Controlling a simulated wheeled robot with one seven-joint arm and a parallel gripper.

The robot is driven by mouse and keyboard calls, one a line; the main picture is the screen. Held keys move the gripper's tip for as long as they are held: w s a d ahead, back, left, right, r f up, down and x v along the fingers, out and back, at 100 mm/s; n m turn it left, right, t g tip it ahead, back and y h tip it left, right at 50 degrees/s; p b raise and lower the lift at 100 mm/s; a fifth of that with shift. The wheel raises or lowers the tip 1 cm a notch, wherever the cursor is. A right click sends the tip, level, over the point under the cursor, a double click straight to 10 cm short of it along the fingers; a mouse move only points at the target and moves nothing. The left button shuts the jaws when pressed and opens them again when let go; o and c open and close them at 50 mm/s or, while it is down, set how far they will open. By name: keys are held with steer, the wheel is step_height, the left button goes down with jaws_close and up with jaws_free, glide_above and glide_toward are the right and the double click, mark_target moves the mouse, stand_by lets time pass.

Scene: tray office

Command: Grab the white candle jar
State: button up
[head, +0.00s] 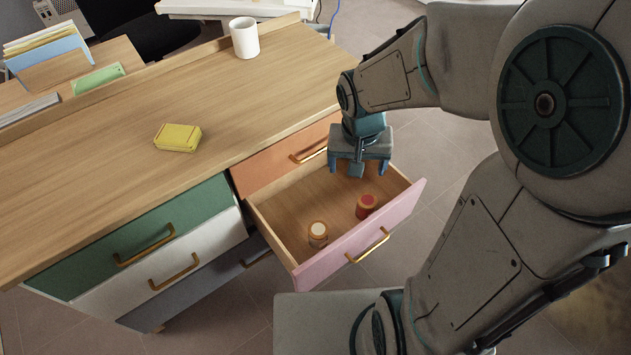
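The white candle jar (318,235) stands in the open pink-fronted drawer (285,218), near its left front corner. It has a pale cream top and an orange-brown body. A second jar with a red top (366,207) stands in the same drawer, to its right and a little farther back. My gripper (360,171) is over the back right part of the drawer, pointing down. Its blue fingers look spread apart with nothing between them. It is apart from both jars, up and to the right of the white one in the picture.
The wooden desk top (120,190) holds a yellow block (178,138) and a white mug (244,37). Closed drawers, including a green one (140,245) and an orange one (285,160), surround the open drawer. The drawer walls border the jars closely.

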steer(key=m+g+b, duration=0.1)
steer(key=b, duration=0.9)
glide_above(318, 229)
step_height(318, 229, down, 24)
steer(key=shift+y, duration=0.4)
step_height(318, 229, down, 8)
steer(key=b, duration=0.3)
steer(key=shift+w, duration=0.1)
steer(key=shift+f+b, duration=1.6)
steer(key=shift+f, duration=1.3)
steer(key=shift+r, duration=0.1)
steer(key=c, duration=1.3)
